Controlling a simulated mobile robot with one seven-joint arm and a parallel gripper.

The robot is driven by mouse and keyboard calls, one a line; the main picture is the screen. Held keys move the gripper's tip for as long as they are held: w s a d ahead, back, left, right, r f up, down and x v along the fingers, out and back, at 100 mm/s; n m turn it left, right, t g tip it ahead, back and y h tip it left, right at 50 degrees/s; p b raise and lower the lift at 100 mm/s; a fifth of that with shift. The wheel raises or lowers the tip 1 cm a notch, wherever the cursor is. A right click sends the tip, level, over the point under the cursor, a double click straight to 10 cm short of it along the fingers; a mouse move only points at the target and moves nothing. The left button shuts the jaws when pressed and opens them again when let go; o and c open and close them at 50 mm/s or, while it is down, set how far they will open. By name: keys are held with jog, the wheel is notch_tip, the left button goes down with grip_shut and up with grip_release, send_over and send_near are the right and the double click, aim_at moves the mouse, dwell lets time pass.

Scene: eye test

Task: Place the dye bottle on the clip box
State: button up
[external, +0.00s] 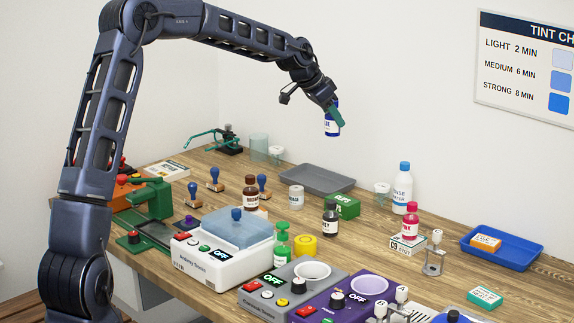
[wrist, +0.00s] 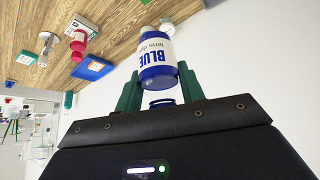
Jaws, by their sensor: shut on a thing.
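The dye bottle (external: 331,126) is small and blue with a white label; in the wrist view (wrist: 157,60) the label reads BLUE. My gripper (external: 335,113) is shut on it and holds it high above the bench, apart from everything on it. In the wrist view, the green fingers of my gripper (wrist: 160,82) stand on either side of the bottle. I cannot read which box is the clip box. A green box (external: 347,206) stands at the back behind a dark bottle. A white and green box (external: 407,244) has a red-capped bottle on it.
A grey tray (external: 318,179) lies empty at the back. A blue tray (external: 512,254) at the right holds an orange box (external: 485,242). A rinse bottle (external: 402,188) stands tall at the back right. A small teal box (external: 485,298) lies near the front. Machines crowd the front.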

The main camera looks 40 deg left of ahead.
jog(key=w+d+m, duration=0.1)
jog(key=w, duration=0.3)
send_over(343, 199)
jog(key=shift+h, duration=0.3)
notch_tip(343, 199, down, 19)
jog(key=shift+f, duration=0.15)
jog(key=o, duration=1.1)
jog(key=shift+c, duration=0.2)
